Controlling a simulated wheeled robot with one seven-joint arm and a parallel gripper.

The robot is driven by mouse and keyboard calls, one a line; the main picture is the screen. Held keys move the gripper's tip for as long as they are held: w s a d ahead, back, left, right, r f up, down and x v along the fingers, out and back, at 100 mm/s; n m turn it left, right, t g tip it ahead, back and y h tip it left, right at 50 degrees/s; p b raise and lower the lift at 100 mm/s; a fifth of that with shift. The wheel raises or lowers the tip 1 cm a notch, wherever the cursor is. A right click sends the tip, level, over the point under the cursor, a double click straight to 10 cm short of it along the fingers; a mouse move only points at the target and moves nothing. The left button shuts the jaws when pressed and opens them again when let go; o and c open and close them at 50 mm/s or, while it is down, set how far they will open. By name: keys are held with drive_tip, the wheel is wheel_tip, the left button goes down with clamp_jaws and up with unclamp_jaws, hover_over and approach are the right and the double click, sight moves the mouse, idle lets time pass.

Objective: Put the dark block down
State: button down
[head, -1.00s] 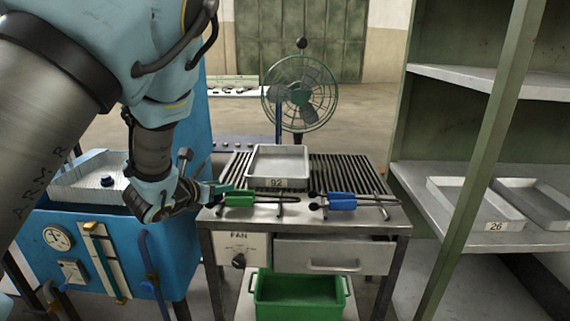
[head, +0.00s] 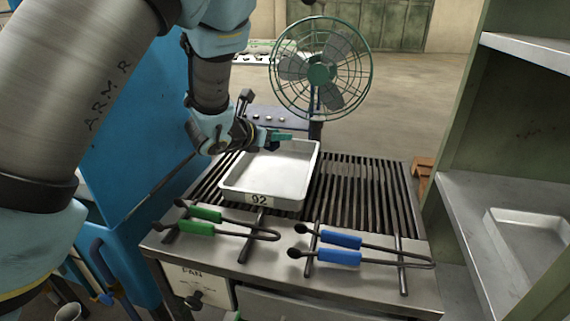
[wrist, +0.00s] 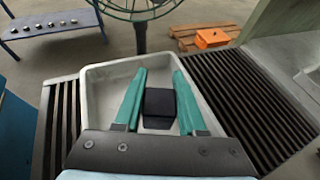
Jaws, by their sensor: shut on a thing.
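My gripper (head: 280,137) is over the back part of the pale tray marked 92 (head: 235,189), which stands on the slatted bench. In the wrist view, its two teal fingers (wrist: 159,97) are shut on the dark block (wrist: 159,107), a small black cube. The tray's pale rim (wrist: 99,72) shows around them there. The block is held over the tray; its height above the tray floor is hard to tell. In the head view the block is mostly hidden by the gripper.
Green-handled tongs (head: 208,214) and blue-handled tongs (head: 340,238) lie along the bench front. A green caged fan (head: 319,72) stands behind the tray. Bare slats (head: 365,190) are free to the right. A shelf with another tray (head: 535,238) is at far right.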

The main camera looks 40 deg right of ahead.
sight(278, 174)
wheel_tip(278, 174, down, 9)
drive_tip(key=shift+s+f+p, duration=0.1)
drive_tip(key=shift+s+p, duration=0.05)
drive_tip(key=shift+p, duration=0.7)
drive_tip(key=shift+f, duration=0.1)
drive_tip(key=shift+c, duration=2.4)
unclamp_jaws()
drive_tip(key=shift+a, duration=0.1)
drive_tip(key=shift+a+r, duration=0.1)
drive_tip(key=shift+r, duration=0.1)
drive_tip(key=b+v, duration=0.2)
drive_tip(key=v, duration=0.9)
drive_tip(key=shift+s+a+b, duration=0.1)
drive_tip(key=shift+a+b, duration=0.25)
drive_tip(key=shift+b, duration=0.05)
